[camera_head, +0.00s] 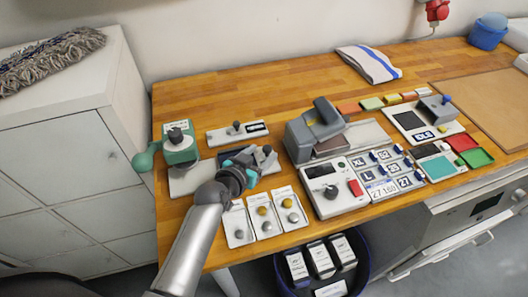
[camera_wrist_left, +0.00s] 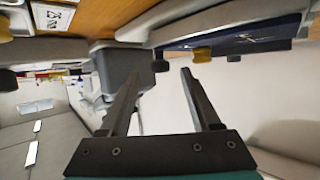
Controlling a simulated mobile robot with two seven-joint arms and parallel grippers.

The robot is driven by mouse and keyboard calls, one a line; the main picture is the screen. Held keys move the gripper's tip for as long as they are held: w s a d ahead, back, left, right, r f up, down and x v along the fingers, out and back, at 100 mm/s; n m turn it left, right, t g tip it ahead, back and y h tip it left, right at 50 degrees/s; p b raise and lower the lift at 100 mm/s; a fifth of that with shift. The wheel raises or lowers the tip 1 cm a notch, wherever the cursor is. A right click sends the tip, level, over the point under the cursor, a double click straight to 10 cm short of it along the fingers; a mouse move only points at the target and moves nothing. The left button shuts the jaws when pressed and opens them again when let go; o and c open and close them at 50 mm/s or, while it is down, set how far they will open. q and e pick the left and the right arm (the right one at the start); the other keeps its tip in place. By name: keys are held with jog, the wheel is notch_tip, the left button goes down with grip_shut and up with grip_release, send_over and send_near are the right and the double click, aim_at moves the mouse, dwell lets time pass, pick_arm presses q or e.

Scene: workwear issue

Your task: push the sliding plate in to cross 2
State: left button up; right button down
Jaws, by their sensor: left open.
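A dark blue plate (camera_head: 267,157) lies just beyond my left gripper (camera_head: 254,168) in the head view, partly hidden by it. It seems to be the sliding plate. In the left wrist view, which looks upside down, a dark blue plate (camera_wrist_left: 240,45) with thin pale marks shows at the upper right. I cannot tell which mark is cross 2. A yellow knob (camera_wrist_left: 202,54) sticks out at its edge. My left gripper (camera_wrist_left: 160,75) is open, with nothing between its fingers. Contact with the plate cannot be made out. My right gripper is not in view.
A green press-like device (camera_head: 180,148) stands to the left. A plate with a small knob (camera_head: 237,130) lies behind. Three knobbed white cards (camera_head: 265,217) lie in front. A grey machine (camera_head: 315,130) stands to the right. The table's back left is clear.

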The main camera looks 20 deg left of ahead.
pick_arm(q)
jog(key=shift+x, duration=1.15)
grip_shut()
dwell(0.7)
